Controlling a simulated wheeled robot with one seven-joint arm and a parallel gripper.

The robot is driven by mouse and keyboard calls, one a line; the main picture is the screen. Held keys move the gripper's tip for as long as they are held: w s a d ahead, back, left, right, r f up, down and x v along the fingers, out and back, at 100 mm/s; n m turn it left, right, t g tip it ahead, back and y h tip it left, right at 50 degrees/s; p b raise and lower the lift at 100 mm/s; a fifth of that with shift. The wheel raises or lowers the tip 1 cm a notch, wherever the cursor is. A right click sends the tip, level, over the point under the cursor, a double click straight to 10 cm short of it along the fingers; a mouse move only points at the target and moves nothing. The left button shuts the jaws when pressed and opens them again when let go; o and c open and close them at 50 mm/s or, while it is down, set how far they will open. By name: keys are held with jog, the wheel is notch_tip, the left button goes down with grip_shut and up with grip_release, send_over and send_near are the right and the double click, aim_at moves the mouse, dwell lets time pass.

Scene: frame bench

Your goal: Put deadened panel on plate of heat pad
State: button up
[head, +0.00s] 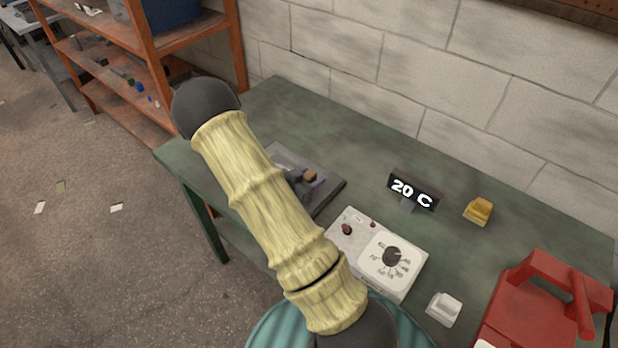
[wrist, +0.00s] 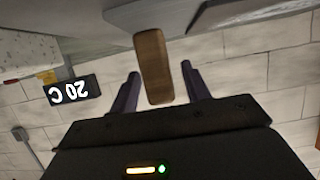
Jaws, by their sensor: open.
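My gripper (head: 302,180) is over a flat grey slab (head: 333,196) on the green bench, partly hidden by my arm. In the wrist view my gripper (wrist: 161,86) is open. A brown block-like piece (wrist: 153,62) stands between its fingers, with a gap on each side. The brown piece (head: 310,175) also shows small in the head view. In the wrist view a grey flat surface (wrist: 118,8) lies beyond it. I cannot tell whether the slab is the deadened panel, the heat pad's plate, or one on the other.
A white control box (head: 350,250) with a dial sits beside the slab. A display (head: 413,192) reading 20 C stands behind it. A yellow block (head: 478,211), a small white item (head: 443,308) and a red case (head: 530,312) are to the right. The wall bounds the bench's back.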

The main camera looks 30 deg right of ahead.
jog(key=b+v, duration=0.1)
jog(key=v, duration=1.1)
jog(key=w+a+r+n+t+y, duration=0.2)
jog(key=w+a+r+n+y, duration=0.1)
jog(key=a+n+y, duration=0.6)
jog(key=s+r+n+g+y, duration=0.1)
jog(key=s+r+n+g, duration=0.1)
jog(key=s, duration=0.4)
jog(key=s+d+r+n+g+y, duration=0.1)
jog(key=s+r+n+g+y, duration=0.1)
jog(key=s, duration=0.5)
jog(key=shift+d+r+n+y, duration=0.25)
jog(key=shift+d+n+y, duration=0.05)
jog(key=shift+n, duration=0.2)
